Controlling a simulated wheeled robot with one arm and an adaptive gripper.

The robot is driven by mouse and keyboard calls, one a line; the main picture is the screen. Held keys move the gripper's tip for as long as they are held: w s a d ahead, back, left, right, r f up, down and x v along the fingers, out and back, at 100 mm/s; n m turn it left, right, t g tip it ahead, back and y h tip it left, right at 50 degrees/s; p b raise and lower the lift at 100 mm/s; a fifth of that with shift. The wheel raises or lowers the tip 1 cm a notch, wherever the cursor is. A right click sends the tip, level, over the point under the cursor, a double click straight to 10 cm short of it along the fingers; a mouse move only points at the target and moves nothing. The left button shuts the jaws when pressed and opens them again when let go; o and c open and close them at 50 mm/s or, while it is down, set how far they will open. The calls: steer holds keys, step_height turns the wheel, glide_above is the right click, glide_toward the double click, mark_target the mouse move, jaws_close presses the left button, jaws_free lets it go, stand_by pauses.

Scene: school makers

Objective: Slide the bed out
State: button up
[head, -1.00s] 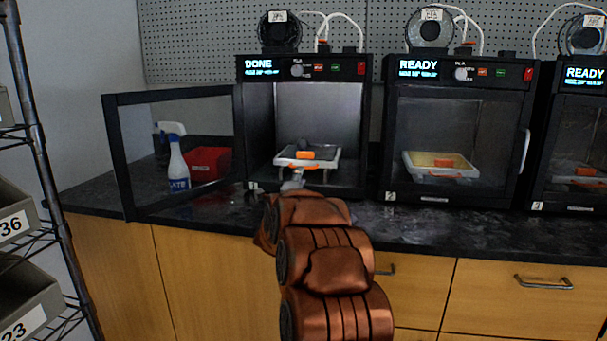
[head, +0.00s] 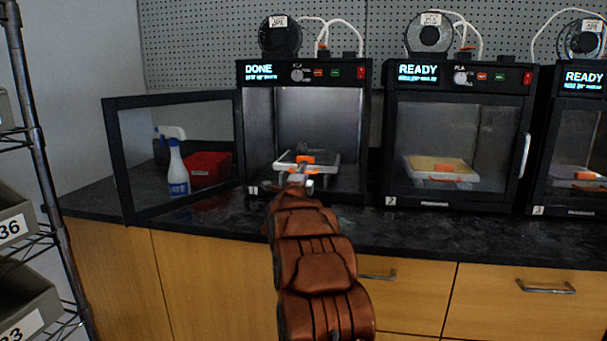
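The left printer (head: 250,130) reads DONE, and its framed door (head: 120,165) stands swung open to the left. Inside, the white bed (head: 329,163) lies low in the chamber, with an orange part (head: 305,159) and a small dark piece on it. My copper arm reaches up from below to the front of this printer. My gripper (head: 296,178) is at the bed's front edge, small and largely hidden by the arm. I cannot tell whether its fingers are open or touching the bed's handle.
Two closed printers reading READY stand to the right, the nearer one (head: 460,130) with its own bed inside. A spray bottle (head: 177,165) and a red bin (head: 209,168) show through the open door. A shelf rack (head: 45,180) stands far left. The dark counter (head: 420,225) is clear in front.

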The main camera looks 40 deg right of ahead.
jaws_close()
stand_by(0.7)
